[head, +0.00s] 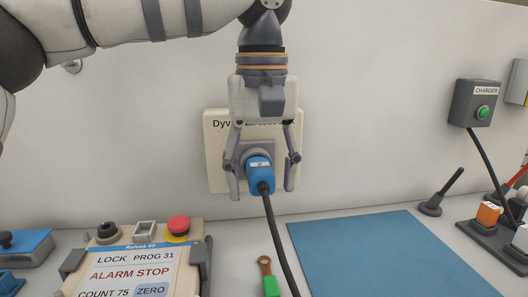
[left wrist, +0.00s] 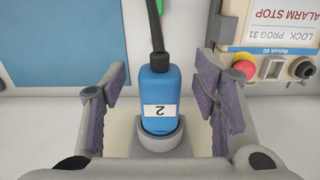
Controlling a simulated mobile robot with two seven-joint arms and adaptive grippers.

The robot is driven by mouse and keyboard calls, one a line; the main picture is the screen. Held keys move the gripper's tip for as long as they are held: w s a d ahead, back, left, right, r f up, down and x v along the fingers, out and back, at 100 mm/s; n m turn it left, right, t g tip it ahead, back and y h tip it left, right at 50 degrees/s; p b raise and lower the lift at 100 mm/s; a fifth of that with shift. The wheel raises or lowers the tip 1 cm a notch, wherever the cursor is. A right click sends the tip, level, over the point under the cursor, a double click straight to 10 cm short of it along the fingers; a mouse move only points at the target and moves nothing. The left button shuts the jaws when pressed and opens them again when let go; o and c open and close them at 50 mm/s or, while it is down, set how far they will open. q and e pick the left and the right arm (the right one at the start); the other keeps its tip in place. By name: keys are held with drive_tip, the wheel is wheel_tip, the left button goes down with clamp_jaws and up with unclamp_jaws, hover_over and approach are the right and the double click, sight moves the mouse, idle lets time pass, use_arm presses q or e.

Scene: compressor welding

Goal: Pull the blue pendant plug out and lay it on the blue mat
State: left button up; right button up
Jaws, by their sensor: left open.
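The blue plug (head: 260,176), marked 2, sits in a round grey socket on a cream wall plate (head: 217,150). Its black cable hangs down from it to the bench. My left gripper (head: 262,188) is open, with one finger on each side of the plug. In the left wrist view the plug (left wrist: 158,98) stands between the two finger pads with a gap on both sides. The blue mat (head: 385,255) lies bare on the bench, right of and below the plug. My right gripper is not in view.
A control box (head: 135,262) with a red button stands at the left front. A green-handled wrench (head: 269,280) lies beside the cable, left of the mat. A charger box (head: 475,103) hangs on the wall at right, above a rack of orange and white plugs (head: 488,214).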

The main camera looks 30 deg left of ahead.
use_arm(q)
drive_tip(key=shift+f, duration=0.1)
clamp_jaws()
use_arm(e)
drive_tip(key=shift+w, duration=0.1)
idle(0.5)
use_arm(q)
drive_tip(key=shift+d, duration=0.1)
drive_tip(key=s+d+p, duration=0.1)
drive_tip(key=s, duration=0.1)
drive_tip(key=s+d+p, duration=0.1)
drive_tip(key=s+d, duration=0.1)
drive_tip(key=shift+s+p, duration=0.1)
drive_tip(key=shift+p, duration=0.3)
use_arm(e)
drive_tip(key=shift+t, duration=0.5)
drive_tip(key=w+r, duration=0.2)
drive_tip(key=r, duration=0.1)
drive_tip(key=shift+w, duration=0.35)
